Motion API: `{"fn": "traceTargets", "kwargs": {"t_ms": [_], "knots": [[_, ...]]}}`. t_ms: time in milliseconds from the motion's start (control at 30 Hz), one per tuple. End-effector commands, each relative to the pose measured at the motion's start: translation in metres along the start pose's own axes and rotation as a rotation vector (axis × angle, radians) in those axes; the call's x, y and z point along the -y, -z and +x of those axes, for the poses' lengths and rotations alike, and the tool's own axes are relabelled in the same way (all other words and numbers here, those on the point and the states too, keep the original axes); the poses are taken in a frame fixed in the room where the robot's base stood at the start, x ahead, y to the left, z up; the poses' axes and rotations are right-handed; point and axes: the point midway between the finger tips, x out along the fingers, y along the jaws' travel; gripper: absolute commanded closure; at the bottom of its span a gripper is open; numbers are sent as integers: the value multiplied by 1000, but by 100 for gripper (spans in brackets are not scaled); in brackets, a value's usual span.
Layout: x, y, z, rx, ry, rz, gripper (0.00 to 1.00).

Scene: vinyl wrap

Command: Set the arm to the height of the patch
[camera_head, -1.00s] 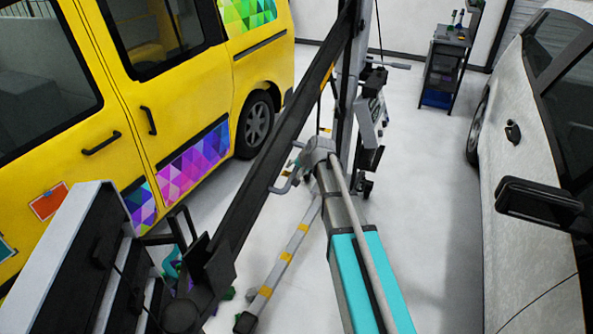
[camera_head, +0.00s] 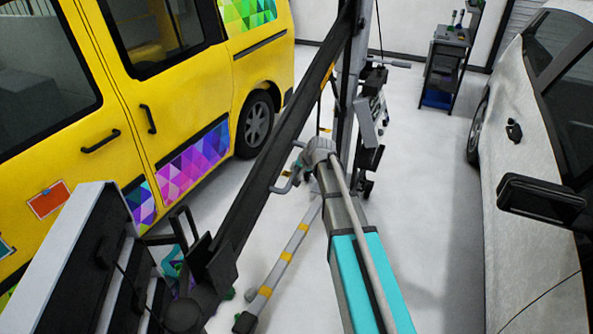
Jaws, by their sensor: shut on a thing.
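The orange patch (camera_head: 48,200) is a small tilted square on the yellow van's door at the left. A long black boom arm (camera_head: 265,165) slants from the upright mast (camera_head: 347,90) down to the lower left. It carries a grey and black lamp head (camera_head: 85,225) beside the van, with its top edge close to the patch's height in the picture. My gripper (camera_head: 297,172), at the end of my arm, is shut on the grey handle (camera_head: 280,188) beside the boom. The fingers are small and partly hidden.
The yellow van (camera_head: 105,85) fills the left. A pale car (camera_head: 510,225) with a black mirror (camera_head: 540,198) stands at the right. The stand's yellow-striped leg (camera_head: 285,258) lies on the floor. A dark cart (camera_head: 443,72) is at the back. Floor between mast and car is clear.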

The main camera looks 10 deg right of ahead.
Motion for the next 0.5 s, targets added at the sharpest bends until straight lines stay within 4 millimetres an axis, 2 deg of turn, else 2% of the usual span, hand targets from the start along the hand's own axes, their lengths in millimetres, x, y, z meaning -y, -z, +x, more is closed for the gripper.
{"fn": "traceTargets", "kwargs": {"t_ms": [33,100,500], "knots": [[-7,-2,9,-1,-4,-4,100],[-10,-1,14,-7,-5,-7,100],[-27,2,38,-38,-6,-29,100]]}}
